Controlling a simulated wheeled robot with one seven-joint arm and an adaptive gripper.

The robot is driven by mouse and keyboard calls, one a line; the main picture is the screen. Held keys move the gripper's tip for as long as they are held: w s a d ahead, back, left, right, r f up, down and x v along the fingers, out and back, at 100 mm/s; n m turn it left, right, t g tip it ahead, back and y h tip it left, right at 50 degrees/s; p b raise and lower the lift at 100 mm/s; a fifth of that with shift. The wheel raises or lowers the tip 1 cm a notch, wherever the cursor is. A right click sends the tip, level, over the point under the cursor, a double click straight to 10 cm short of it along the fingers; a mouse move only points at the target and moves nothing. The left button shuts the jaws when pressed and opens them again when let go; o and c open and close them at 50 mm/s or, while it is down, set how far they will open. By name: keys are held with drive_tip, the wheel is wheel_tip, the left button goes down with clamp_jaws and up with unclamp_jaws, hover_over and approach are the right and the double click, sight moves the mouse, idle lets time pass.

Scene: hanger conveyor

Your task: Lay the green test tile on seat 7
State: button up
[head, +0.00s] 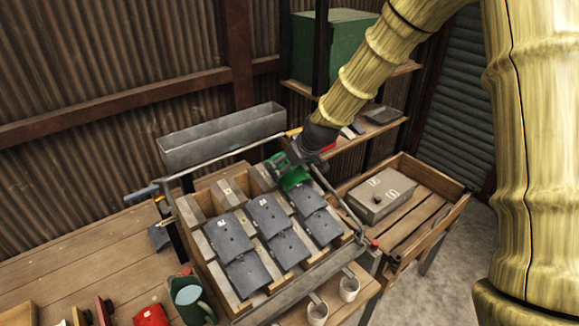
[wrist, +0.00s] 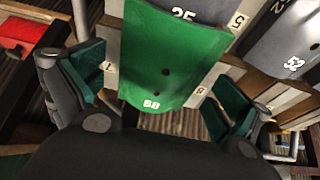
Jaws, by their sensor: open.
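The green test tile (wrist: 172,58), marked 58, fills the middle of the wrist view. It lies on the sloped rack, its upper end meeting a grey tile (wrist: 190,8) that seems marked 25. A small label (wrist: 108,67) that looks like 7 is at its left edge, and one (wrist: 201,90) that looks like 8 at its right. In the head view the green tile (head: 295,179) shows at the rack's upper right, partly hidden by my gripper (head: 288,164). My gripper (wrist: 155,90) is open, its teal-padded fingers either side of the tile with visible gaps.
Several grey tiles (head: 267,213) lie on the rack right below the green one. A metal rail (head: 240,150) runs along the rack's top, before a grey trough (head: 222,135).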

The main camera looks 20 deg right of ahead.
drive_tip(key=v, duration=1.2)
idle(0.3)
drive_tip(key=shift+a, duration=0.1)
idle(0.3)
